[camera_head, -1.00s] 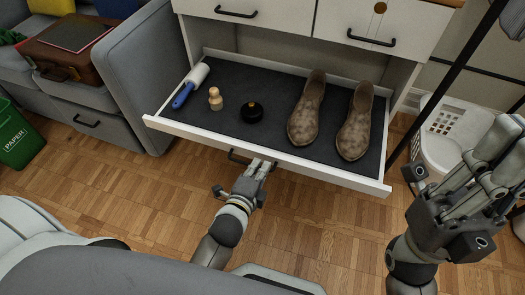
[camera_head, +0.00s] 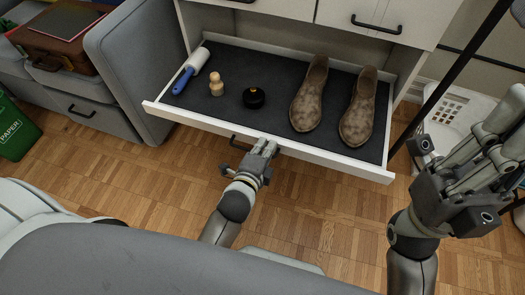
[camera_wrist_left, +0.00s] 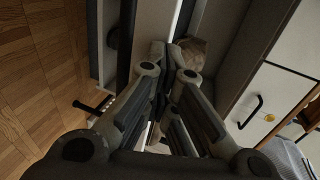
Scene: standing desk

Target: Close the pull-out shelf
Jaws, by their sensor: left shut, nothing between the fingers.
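The pull-out shelf (camera_head: 330,160) is a white-fronted drawer with a dark lining, standing open from the white cabinet. It holds a blue-handled roller (camera_head: 190,72), a small wooden figure (camera_head: 216,84), a round black object (camera_head: 253,97) and a pair of brown shoes (camera_head: 310,95). A black handle (camera_head: 241,141) on its front is partly hidden by my left gripper. My left gripper (camera_head: 266,146) is shut and empty, its tips at the shelf's front; contact is unclear. It also shows in the left wrist view (camera_wrist_left: 165,85). My right gripper (camera_head: 500,125) is raised at the right, its tips unclear.
A grey sofa (camera_head: 140,75) stands close to the shelf's left side. A white basket (camera_head: 450,125) and a black pole (camera_head: 455,78) are at the right. A green paper bin (camera_head: 15,130) is at far left. Wooden floor (camera_head: 120,175) is clear in front of the shelf.

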